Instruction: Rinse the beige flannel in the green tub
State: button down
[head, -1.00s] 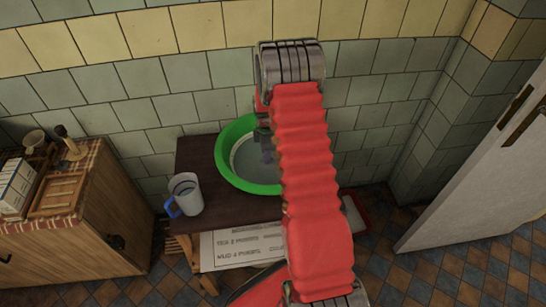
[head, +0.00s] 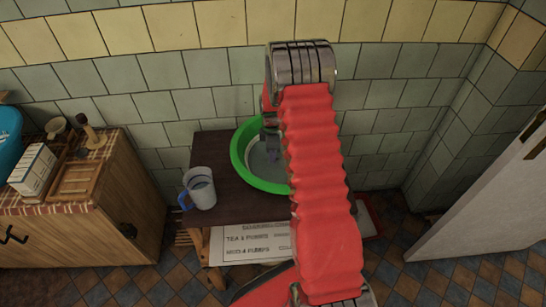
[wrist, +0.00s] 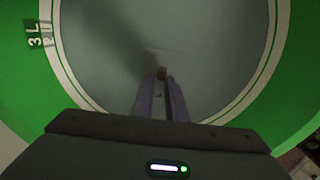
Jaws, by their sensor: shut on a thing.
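The green tub (head: 243,166) stands on a dark wooden table, partly hidden behind my red arm in the head view. It holds greyish water, and its green wall also fills the edges of the wrist view (wrist: 290,75). My gripper (wrist: 161,77) points down into the tub, over or in the water; how deep I cannot tell. Its fingers are shut on a small bit of beige cloth, the beige flannel (wrist: 161,73), with a faint pale blur just beyond the fingertips. Most of the flannel is hidden or too dim to make out.
A mug with a blue handle (head: 200,189) stands left of the tub on the table (head: 225,200). A wooden cabinet (head: 130,215) at the left bears a box (head: 33,170) and a blue basin (head: 8,140). A white door (head: 480,190) stands at the right.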

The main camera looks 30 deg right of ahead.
jog(key=shift+s+d, duration=0.75)
jog(key=shift+d, duration=0.7)
jog(key=shift+s+d, duration=0.8)
jog(key=shift+d, duration=0.65)
jog(key=shift+s+d, duration=0.75)
jog(key=shift+d, duration=0.7)
jog(key=shift+a, duration=0.15)
jog(key=shift+w+a, duration=0.8)
jog(key=shift+a, duration=0.65)
jog(key=shift+w+a, duration=0.75)
jog(key=shift+a, duration=0.7)
jog(key=shift+w+a, duration=0.8)
jog(key=shift+a, duration=0.65)
jog(key=shift+d, duration=0.1)
jog(key=shift+s+d, duration=0.4)
jog(key=shift+d, duration=0.3)
jog(key=shift+s+d, duration=0.35)
jog(key=shift+d, duration=0.4)
jog(key=shift+s+d, duration=0.4)
jog(key=shift+d, duration=0.3)
jog(key=shift+r, duration=0.15)
notch_tip(320, 180, up, 14)
